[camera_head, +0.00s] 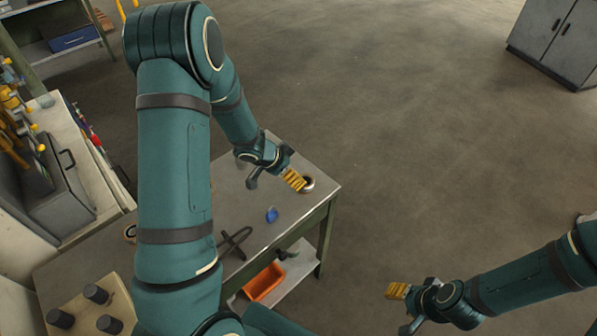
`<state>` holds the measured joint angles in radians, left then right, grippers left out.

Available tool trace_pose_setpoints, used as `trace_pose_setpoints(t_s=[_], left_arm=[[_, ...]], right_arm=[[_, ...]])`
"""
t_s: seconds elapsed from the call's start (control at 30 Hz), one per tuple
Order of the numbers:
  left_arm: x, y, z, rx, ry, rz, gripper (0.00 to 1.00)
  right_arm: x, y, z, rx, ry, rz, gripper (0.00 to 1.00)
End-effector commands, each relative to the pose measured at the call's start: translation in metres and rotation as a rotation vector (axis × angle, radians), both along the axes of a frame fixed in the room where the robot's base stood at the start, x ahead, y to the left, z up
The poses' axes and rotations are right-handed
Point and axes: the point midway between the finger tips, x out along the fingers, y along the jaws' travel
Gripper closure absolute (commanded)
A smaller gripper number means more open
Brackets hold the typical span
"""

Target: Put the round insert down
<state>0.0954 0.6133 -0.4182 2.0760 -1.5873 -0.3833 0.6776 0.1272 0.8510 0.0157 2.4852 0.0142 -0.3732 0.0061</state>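The round insert (309,185), a small ring with a dark middle and a shiny rim, is at the fingertips of my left gripper (296,180), near the right corner of the grey workbench (317,196). The yellow fingers look closed on its left edge and hide part of it. Whether its underside touches the bench top is too small to tell. My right gripper (398,291) is over the floor at the lower right, away from the bench, with nothing seen in it. Its fingers overlap in this view, so their gap is hidden.
A blue object (272,215) and a dark cross-shaped piece (235,242) lie on the bench. Another ring (130,232) and a board with dark cylinders (70,313) are at the left. An orange bin (265,283) sits on the lower shelf.

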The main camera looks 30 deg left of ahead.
Motion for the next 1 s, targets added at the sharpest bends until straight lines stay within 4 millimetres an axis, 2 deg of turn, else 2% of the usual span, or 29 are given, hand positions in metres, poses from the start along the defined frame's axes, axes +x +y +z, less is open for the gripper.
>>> trace_pose_setpoints(t_s=[0.03, 0.2, 0.27, 0.37, 0.5, 0.67, 0.8, 1.0], left_arm=[[-0.004, 0.003, 0.010, 0.000, -0.001, 0.001, 0.07], [-0.012, 0.007, 0.022, 0.000, 0.000, 0.000, 0.07], [-0.013, 0.006, 0.022, -0.004, 0.002, 0.003, 0.07], [-0.016, -0.007, 0.017, -0.033, 0.011, 0.023, 0.07], [-0.024, -0.045, -0.002, -0.118, 0.048, 0.102, 0.07], [-0.048, -0.098, -0.028, -0.216, 0.131, 0.232, 0.07], [-0.078, -0.136, -0.048, -0.266, 0.234, 0.352, 0.07], [-0.129, -0.176, -0.069, -0.282, 0.391, 0.498, 0.07]], right_arm=[[0.001, 0.000, 0.007, 0.000, -0.002, -0.002, 0.53], [0.003, -0.001, 0.013, -0.001, -0.007, -0.005, 0.53], [0.003, -0.001, 0.014, -0.001, -0.007, -0.006, 0.53], [0.003, -0.001, 0.014, -0.001, -0.008, -0.006, 0.53], [0.003, -0.001, 0.013, -0.001, -0.008, -0.006, 0.53], [0.003, -0.001, 0.013, -0.001, -0.007, -0.006, 0.53], [0.003, -0.001, 0.013, -0.001, -0.007, -0.006, 0.53], [0.003, -0.001, 0.013, -0.001, -0.007, -0.006, 0.53]])
